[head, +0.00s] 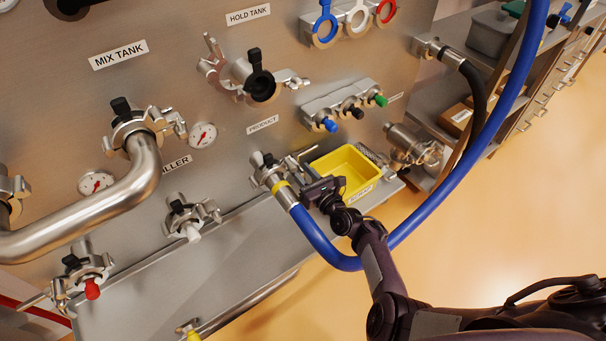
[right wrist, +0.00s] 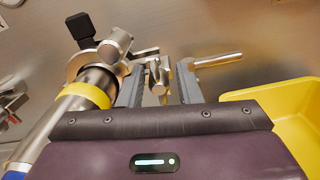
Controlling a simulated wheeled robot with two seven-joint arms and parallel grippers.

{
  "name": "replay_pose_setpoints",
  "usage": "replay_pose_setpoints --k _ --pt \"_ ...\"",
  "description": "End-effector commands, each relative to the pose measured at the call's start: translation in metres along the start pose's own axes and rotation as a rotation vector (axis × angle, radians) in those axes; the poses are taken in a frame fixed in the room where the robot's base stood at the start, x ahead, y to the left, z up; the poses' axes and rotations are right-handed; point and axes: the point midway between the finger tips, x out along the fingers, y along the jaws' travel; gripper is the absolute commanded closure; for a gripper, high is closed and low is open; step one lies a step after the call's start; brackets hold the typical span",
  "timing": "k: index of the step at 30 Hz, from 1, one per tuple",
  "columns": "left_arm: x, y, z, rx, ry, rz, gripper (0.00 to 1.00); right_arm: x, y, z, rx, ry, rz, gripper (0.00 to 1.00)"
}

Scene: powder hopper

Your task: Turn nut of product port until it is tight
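The product port (head: 266,170) is on the steel panel below the PRODUCT label, with a clamp around it and a blue hose with a yellow band attached. In the right wrist view the clamp (right wrist: 82,66) is at the left, and its metal nut (right wrist: 157,76) shows near the middle. A thin metal handle sticks out to the right. My right gripper (head: 308,186) is at the port's right side. In the right wrist view its fingers (right wrist: 159,84) are apart, one on each side of the nut, with gaps visible. My left gripper is not in view.
A yellow bin (head: 345,167) stands just right of my right gripper; its wall (right wrist: 275,100) is close in the wrist view. The blue hose (head: 318,240) loops below my right gripper and up to the right. Other clamped ports (head: 186,214) lie left along the panel.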

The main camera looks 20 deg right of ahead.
Motion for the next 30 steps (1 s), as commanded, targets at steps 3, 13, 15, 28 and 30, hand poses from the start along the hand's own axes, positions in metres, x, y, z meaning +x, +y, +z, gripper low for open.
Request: replay_pose_setpoints --k 3,13,15,28,30 --pt "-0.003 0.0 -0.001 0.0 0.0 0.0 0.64 -0.004 0.004 -0.005 0.005 0.014 0.005 0.69" --pt "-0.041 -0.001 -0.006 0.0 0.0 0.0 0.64 -0.062 0.003 -0.002 0.005 0.019 0.002 0.69" --pt "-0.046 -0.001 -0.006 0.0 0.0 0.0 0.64 -0.074 0.003 -0.003 0.005 0.018 0.002 0.69" --pt "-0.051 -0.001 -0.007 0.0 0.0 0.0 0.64 -0.092 0.001 -0.005 0.002 0.014 0.001 0.69" --pt "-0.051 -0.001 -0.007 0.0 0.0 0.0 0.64 -0.092 0.001 -0.006 0.002 0.014 0.0 0.69"
